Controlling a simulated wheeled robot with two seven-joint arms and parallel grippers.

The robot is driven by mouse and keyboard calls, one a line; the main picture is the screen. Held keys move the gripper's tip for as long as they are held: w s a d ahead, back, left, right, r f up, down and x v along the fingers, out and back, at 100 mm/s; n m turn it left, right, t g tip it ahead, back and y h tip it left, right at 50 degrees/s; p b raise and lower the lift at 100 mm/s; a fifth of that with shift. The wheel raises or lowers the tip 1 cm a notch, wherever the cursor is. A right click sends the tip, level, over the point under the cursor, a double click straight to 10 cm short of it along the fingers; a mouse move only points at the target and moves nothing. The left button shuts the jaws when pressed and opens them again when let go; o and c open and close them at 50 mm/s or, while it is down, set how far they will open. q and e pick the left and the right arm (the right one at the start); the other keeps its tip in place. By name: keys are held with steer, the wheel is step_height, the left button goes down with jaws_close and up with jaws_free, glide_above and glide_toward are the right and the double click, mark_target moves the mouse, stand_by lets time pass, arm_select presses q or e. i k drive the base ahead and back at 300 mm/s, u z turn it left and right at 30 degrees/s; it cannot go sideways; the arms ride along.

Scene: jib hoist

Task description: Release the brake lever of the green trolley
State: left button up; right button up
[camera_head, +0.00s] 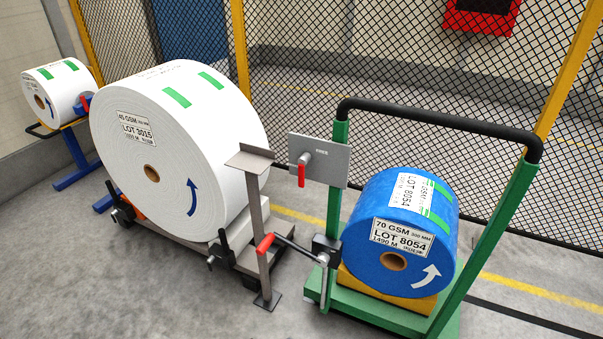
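The green trolley (483,240) stands at the right with a black push bar (440,121) across its top. A grey plate (334,158) sits by its left post, with small lettering that seems to read FREE. A lever with a red grip (301,172) hangs down from a pivot on this plate. Lower on the same post, a black block (325,250) carries a grey crank-like arm with a red grip (265,243), reaching left. I cannot tell for certain which of the two is the brake lever. Neither of my grippers is in view.
A blue roll (367,225) marked LOT 8054 lies on the trolley. A big white roll (110,170) on a low cart is left of it. A brown metal post (257,215) stands between them, close to the crank. Mesh fencing (400,80) runs behind. Floor in front is free.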

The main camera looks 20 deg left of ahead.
mark_target(305, 157)
steer(key=k, duration=0.5)
steer(key=u, duration=1.15)
steer(key=i, duration=0.75)
steer(key=z, duration=1.6)
